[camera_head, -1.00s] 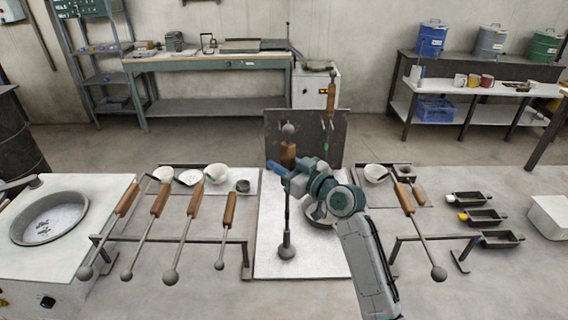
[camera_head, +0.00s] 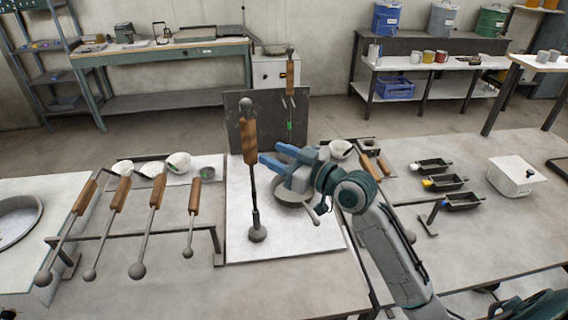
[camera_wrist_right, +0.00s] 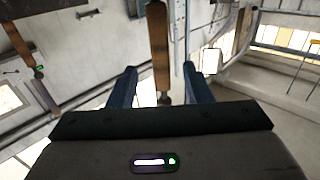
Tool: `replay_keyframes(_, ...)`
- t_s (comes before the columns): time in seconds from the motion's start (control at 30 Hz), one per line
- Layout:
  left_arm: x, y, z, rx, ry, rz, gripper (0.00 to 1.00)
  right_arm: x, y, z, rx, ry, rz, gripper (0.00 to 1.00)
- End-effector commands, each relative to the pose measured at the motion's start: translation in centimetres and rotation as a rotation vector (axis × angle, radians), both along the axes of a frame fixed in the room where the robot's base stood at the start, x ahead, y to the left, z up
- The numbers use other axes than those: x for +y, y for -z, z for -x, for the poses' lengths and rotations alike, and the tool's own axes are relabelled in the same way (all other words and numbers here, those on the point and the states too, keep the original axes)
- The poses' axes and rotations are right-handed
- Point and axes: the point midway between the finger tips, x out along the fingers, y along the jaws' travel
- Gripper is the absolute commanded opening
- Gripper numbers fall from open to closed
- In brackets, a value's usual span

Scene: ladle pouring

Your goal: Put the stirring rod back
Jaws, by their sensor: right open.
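A long rod with a wooden handle (camera_head: 249,136) stands upright on the white board, its lower end at a round grey foot (camera_head: 257,234). I take it for the stirring rod. My right gripper (camera_head: 273,156) is open beside the handle, just right of it in the head view. In the right wrist view the wooden handle (camera_wrist_right: 159,50) shows between the two blue fingers (camera_wrist_right: 158,85), beyond the tips; nothing is clamped. A second wooden-handled tool (camera_head: 290,78) stands by the dark panel behind. My left gripper is out of view.
Several wooden-handled ladles (camera_head: 156,191) lean on a rack (camera_head: 120,236) at left. White bowls (camera_head: 178,163) stand behind them. A grey pan (camera_head: 281,187) sits partly behind my right gripper. A dark panel (camera_head: 268,118) stands upright behind. Small dark trays (camera_head: 445,183) lie at right.

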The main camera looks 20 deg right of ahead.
Motion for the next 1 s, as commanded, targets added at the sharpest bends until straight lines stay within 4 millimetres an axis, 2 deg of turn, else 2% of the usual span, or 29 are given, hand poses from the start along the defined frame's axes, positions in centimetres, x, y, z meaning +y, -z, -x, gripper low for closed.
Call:
replay_keyframes(0.1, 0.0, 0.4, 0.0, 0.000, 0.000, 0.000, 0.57, -0.5, 0.1, 1.0, -0.001, 0.000, 0.003, 0.45)
replay_keyframes(0.3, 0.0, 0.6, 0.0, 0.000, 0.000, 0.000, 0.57, -0.8, 0.0, 1.7, 0.000, -0.002, 0.000, 0.45)
replay_keyframes(1.0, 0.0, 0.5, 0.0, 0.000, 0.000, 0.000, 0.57, -0.8, -0.1, 1.7, 0.000, -0.002, -0.001, 0.45)
